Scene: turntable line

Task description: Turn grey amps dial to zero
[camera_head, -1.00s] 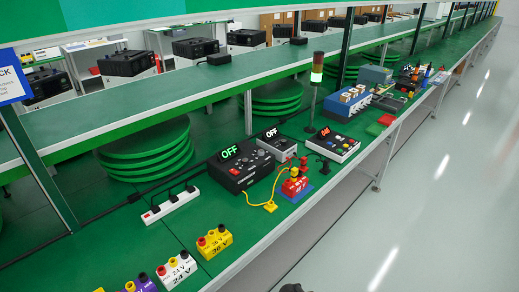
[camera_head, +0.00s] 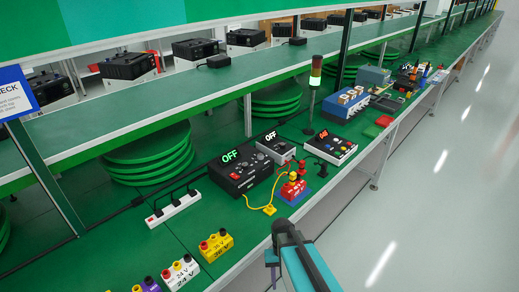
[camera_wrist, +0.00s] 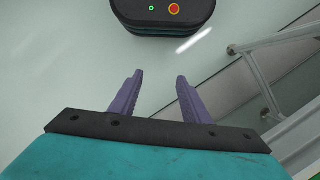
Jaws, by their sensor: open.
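A black power unit (camera_head: 240,178) with a green OFF display stands on the green bench. Behind it to the right is a grey unit (camera_head: 281,150) with a dark face and a pale OFF display. A third, grey-cased unit (camera_head: 331,148) with a red display sits further right. Small knobs show on these panels, but I cannot tell which is the grey amps dial or read its setting. My gripper (camera_wrist: 157,78) is open and empty in the wrist view, over the floor. In the head view my arm is in front of the bench edge, apart from the units.
A yellow lead (camera_head: 257,203) and a red block (camera_head: 293,189) lie in front of the black unit. A white power strip (camera_head: 172,208) and yellow terminal block (camera_head: 216,244) are to the left. A signal tower (camera_head: 314,84) stands behind. Floor (camera_head: 420,215) at right is clear.

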